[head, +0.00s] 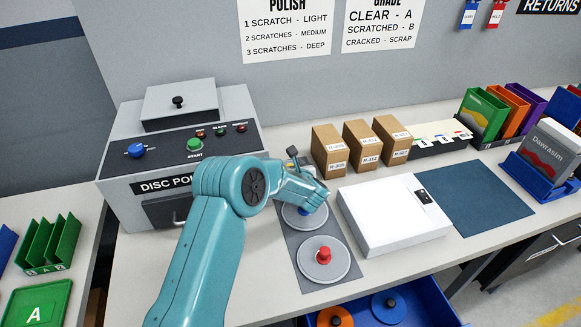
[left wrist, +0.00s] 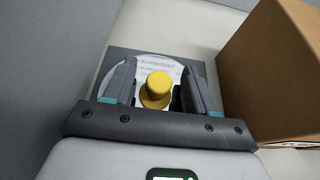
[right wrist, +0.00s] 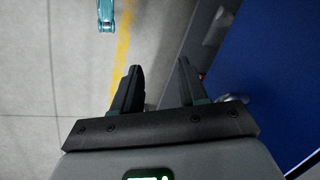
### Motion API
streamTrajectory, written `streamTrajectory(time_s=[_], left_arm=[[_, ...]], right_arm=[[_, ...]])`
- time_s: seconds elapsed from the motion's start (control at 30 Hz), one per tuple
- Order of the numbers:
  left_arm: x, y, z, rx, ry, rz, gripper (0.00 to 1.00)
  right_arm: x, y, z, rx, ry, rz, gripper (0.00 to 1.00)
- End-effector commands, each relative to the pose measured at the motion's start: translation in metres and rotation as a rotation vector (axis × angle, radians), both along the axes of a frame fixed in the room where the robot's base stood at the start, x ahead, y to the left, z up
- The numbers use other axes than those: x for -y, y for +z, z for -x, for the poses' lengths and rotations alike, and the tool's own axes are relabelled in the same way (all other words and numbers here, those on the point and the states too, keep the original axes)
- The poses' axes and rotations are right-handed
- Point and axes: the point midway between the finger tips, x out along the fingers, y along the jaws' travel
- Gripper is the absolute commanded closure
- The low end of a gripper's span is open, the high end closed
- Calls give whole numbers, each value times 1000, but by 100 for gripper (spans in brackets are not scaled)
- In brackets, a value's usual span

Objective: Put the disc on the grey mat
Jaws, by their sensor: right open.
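A pale disc with a yellow knob (left wrist: 159,84) lies on a dark grey surface (left wrist: 196,70) in the left wrist view. My left gripper (left wrist: 158,90) is open, its fingers on either side of the knob with small gaps. In the head view my left gripper (head: 294,157) is over the far end of a dark grey strip (head: 291,242), partly hidden by my arm. A disc with a red knob (head: 323,263) and one with a blue knob (head: 300,220) lie on the strip. A blue-grey mat (head: 475,194) lies bare at the right. My right gripper (right wrist: 160,85) is open and empty.
A white box-like device (head: 385,222) stands between the strip and the blue-grey mat. Brown boxes (head: 330,150) stand behind it. The disc polisher (head: 185,150) is left of the strip. An open blue drawer (head: 425,305) below holds discs with orange and blue rims.

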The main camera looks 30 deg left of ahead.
Motion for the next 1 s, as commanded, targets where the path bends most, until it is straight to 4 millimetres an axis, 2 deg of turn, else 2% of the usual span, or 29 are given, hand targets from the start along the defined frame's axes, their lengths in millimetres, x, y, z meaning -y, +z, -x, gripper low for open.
streamTrajectory(time_s=[0.33, 0.7, 0.8, 1.0], left_arm=[[3, 5, 1, 0, -1, 0, 44], [61, 35, 50, 2, -4, -1, 44], [73, 41, 61, 2, -4, 0, 44], [84, 48, 72, 0, -1, 0, 44]], right_arm=[[0, 4, 0, 1, 0, 0, 57], [0, -13, 0, 0, 0, 0, 57], [0, -15, 0, 0, 0, 0, 57], [0, -16, 0, 0, 0, 0, 57]])
